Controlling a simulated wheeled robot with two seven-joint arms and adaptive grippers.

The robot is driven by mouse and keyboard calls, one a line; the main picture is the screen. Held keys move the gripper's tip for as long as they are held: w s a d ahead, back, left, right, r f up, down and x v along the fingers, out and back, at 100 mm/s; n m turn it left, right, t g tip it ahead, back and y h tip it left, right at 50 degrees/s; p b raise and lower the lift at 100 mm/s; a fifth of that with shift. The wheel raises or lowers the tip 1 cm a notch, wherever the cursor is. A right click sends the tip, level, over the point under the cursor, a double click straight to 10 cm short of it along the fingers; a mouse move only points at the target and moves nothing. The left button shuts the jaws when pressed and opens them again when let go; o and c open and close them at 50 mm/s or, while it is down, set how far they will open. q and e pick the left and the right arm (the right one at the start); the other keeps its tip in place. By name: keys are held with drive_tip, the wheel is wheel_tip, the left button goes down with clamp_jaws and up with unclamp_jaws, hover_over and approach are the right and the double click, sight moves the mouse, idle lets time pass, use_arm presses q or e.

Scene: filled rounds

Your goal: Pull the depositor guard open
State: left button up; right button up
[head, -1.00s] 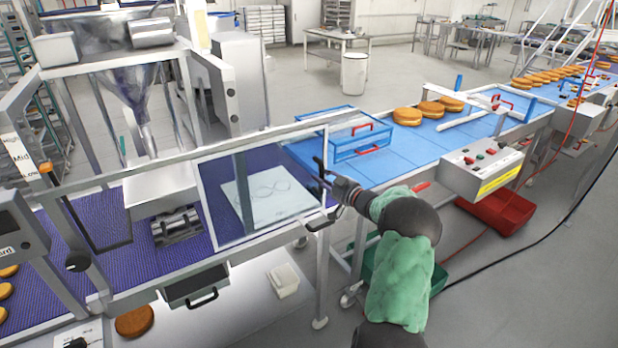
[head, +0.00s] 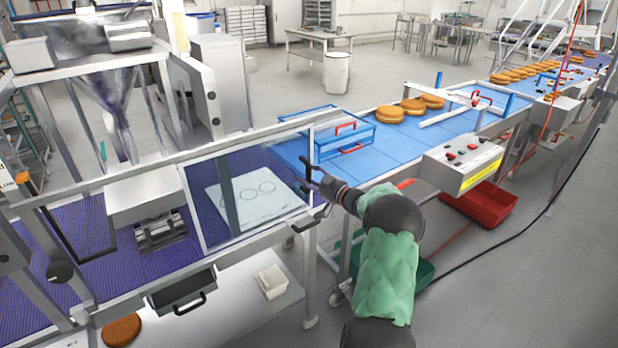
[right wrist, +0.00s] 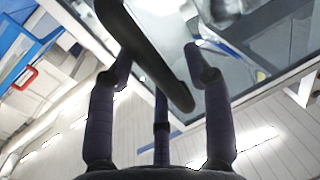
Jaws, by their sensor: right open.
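The depositor guard (head: 245,190) is a clear panel in a pale metal frame, standing closed across the belt beside the depositor hopper (head: 108,95). A dark bar handle (head: 312,222) sticks out at its lower right corner. My right gripper (head: 307,175) is at the panel's right edge, a little above the handle in the head view. In the right wrist view the open fingers (right wrist: 160,85) spread below and around a dark bar (right wrist: 150,60), which looks like the handle. I cannot tell whether they touch it. My left gripper is not in view.
A blue-framed clear box (head: 340,135) with red handles stands on the blue belt (head: 390,155) to the right. A control box (head: 460,165) hangs from the belt's front edge. A red crate (head: 480,205) is on the floor. Several buns (head: 390,113) lie farther along.

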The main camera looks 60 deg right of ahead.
drive_tip(key=s+a, duration=0.1)
drive_tip(key=s, duration=1)
drive_tip(key=shift+s+a, duration=0.3)
drive_tip(key=shift+a, duration=0.1)
